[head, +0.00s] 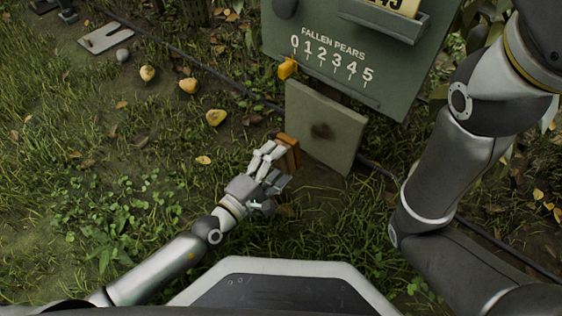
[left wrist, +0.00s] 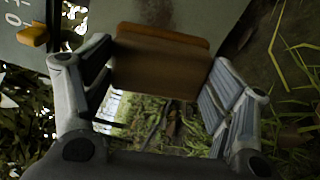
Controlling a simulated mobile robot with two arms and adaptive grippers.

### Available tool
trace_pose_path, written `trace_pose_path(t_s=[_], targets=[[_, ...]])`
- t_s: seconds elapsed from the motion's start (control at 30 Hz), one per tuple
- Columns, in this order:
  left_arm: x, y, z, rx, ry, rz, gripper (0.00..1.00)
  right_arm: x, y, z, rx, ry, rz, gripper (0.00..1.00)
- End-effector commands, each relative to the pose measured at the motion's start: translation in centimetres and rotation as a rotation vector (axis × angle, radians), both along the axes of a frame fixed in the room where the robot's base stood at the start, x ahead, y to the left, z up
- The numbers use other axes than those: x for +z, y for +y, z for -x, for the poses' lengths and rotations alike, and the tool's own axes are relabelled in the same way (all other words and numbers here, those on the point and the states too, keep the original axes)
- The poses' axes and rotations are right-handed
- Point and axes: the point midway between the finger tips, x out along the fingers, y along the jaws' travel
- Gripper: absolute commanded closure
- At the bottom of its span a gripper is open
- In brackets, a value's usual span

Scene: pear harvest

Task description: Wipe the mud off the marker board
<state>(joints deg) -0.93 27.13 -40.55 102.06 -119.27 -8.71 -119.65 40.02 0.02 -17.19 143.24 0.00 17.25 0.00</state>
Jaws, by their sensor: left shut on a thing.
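A square grey-green board (head: 340,108) stands tilted below the larger sign and bears a dark brown mud smear (head: 322,131) near its middle. The smear also shows in the left wrist view (left wrist: 155,12), blurred, at the top edge. My left gripper (head: 277,163) is shut on a brown block (head: 289,149), seen in the left wrist view (left wrist: 158,66) between both fingers. The block is beside the board's left edge, to the left of the smear; I cannot tell whether it touches the board. My right arm shows at right, but its gripper is out of view.
A larger green sign (head: 390,62) reads "FALLEN PEARS" with numbers 0 to 5 and has an orange slider (head: 287,68). Yellow pears (head: 188,85) lie on the grass at upper left. A dark hose (head: 200,70) runs across behind. The grass at left is open.

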Motion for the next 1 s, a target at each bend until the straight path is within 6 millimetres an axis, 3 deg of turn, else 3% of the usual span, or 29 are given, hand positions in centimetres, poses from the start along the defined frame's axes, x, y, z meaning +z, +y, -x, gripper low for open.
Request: trace_pose_path(t_s=[0.6, 1.0], targets=[[-0.1, -3.1, -4.2, 0.001, -0.005, 0.002, 0.41, -0.5, 0.0, 0.0, 0.0, -0.001, 0.0, 0.6], [0.0, -3.6, -4.8, 0.0, -0.003, 0.001, 0.41, -0.6, 0.0, 0.1, 0.0, -0.002, 0.0, 0.6]])
